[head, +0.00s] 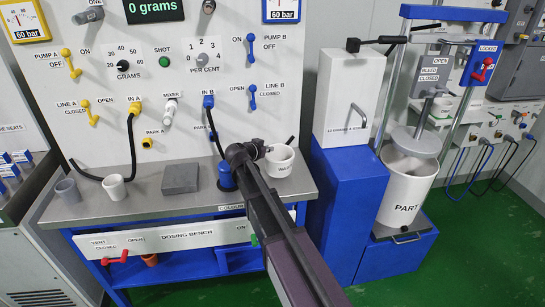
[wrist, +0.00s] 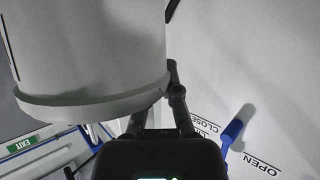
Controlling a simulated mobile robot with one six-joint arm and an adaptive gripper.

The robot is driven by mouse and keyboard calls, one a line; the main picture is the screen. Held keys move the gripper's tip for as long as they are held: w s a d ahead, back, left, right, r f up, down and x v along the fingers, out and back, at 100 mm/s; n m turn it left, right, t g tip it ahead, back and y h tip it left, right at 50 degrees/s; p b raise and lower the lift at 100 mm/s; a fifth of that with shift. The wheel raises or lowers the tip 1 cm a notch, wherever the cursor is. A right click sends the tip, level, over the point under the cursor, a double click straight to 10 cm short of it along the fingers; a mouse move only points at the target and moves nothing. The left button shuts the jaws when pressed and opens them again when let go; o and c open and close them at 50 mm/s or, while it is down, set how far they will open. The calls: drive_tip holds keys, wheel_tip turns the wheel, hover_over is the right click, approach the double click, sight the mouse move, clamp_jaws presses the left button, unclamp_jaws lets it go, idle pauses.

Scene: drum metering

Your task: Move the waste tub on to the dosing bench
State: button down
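The waste tub (head: 283,166) is a small white tub with dark lettering on its side. In the head view it is upright at the right end of the dosing bench (head: 225,194); I cannot tell whether its base touches the top. My gripper (head: 262,151) is at the tub's upper left rim. In the wrist view the tub (wrist: 90,50) fills the upper left, with its rim close to my gripper (wrist: 160,105). One finger shows just right of the tub wall; the other is mostly hidden by the rim. The fingers appear closed on the wall.
On the bench stand a grey cup (head: 68,191), a white cup (head: 115,188), a grey block (head: 180,178) and a blue object (head: 226,177) beside my arm. Hoses hang from the panel behind. A blue cabinet (head: 345,215) with a white box stands right, then a large white drum (head: 407,190).

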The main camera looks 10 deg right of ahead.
drive_tip(key=shift+f+b, duration=1.6)
drive_tip(key=shift+f, duration=0.15)
drive_tip(key=c, duration=0.8)
unclamp_jaws()
drive_tip(key=shift+s+a+r, duration=0.1)
drive_tip(key=p+v, duration=0.4)
drive_tip(key=v, duration=0.7)
drive_tip(key=shift+s+a+p, duration=0.25)
drive_tip(key=shift+a+p, duration=0.05)
drive_tip(key=shift+p, duration=0.1)
drive_tip(key=shift+r, duration=0.1)
